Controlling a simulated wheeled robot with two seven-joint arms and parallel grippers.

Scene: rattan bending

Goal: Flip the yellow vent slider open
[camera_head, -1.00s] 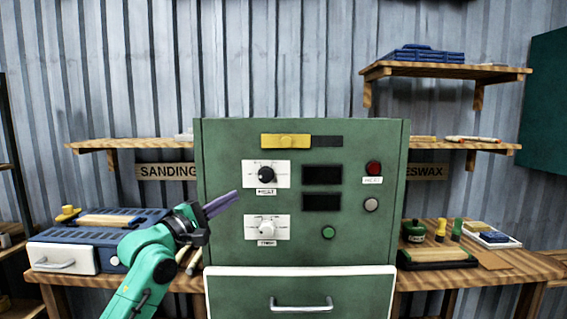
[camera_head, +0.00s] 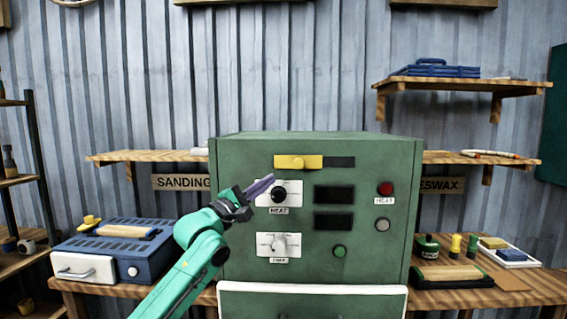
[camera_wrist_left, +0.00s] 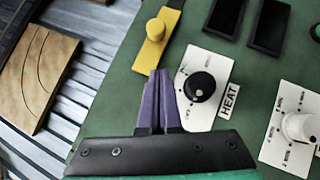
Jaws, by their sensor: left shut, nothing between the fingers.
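The yellow vent slider (camera_head: 298,162) is a flat yellow plate with a round knob near the top of the green cabinet's front. It sits at the left end of a dark slot (camera_head: 340,162). It also shows in the left wrist view (camera_wrist_left: 156,42), ahead of the fingertips. My left gripper (camera_head: 268,180) is shut and empty, its purple fingers side by side. The fingertips are below and left of the slider, beside the black heat knob (camera_head: 278,195), apart from the slider. In the left wrist view the gripper (camera_wrist_left: 159,76) points toward the slider's lower end. My right gripper is not in view.
The green cabinet (camera_head: 235,262) carries two dark displays, a white timer knob (camera_head: 279,245), a red button (camera_head: 385,188) and a green button (camera_head: 340,252). A blue box (camera_head: 135,255) stands on the bench at left. Wooden shelves (camera_head: 460,84) hang on the wall behind.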

